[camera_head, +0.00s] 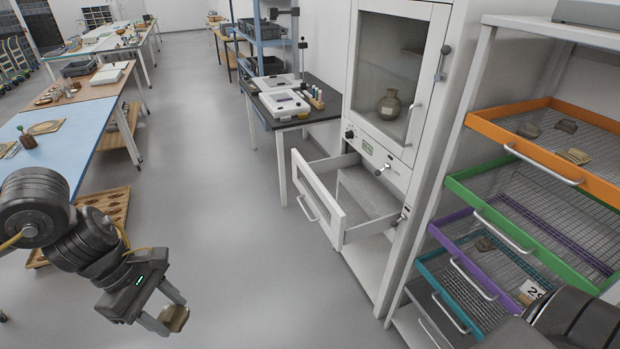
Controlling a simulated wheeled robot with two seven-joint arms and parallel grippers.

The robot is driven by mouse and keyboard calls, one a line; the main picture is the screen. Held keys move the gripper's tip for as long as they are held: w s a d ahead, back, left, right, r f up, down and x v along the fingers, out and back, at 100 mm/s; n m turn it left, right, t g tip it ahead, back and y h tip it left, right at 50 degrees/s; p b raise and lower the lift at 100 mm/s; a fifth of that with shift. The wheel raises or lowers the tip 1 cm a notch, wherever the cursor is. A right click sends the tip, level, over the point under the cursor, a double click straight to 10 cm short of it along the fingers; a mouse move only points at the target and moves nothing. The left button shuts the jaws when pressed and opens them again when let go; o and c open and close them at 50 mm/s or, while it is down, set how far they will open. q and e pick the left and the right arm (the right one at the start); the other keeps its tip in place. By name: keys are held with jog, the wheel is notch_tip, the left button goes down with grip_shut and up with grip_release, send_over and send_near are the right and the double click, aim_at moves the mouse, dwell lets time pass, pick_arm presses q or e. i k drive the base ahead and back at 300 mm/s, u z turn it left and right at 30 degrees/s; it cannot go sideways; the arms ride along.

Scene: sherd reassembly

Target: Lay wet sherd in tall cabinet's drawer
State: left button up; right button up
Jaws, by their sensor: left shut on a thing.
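My left gripper (166,312) comes in at the lower left and is shut on a small brown sherd (174,318). It holds the sherd in the air over the grey floor, to the left of the tall cabinet (392,120). The cabinet is white with a glass door and stands right of centre. Its drawer (368,192) is pulled out to the left, and the part of its mesh bottom that shows is bare. Part of my right arm shows at the lower right edge; its gripper is not in view.
A rack of coloured mesh trays, with an orange-fronted tray (552,159) on top, stands at the right with sherds in some trays. A dark table (330,103) with instruments stands behind the drawer. A blue-topped table (60,140) is at the left. The floor between is clear.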

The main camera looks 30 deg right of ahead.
aim_at(344, 199)
jog(key=i, duration=2)
jog(key=z, duration=3.25)
jog(key=i, duration=0.5)
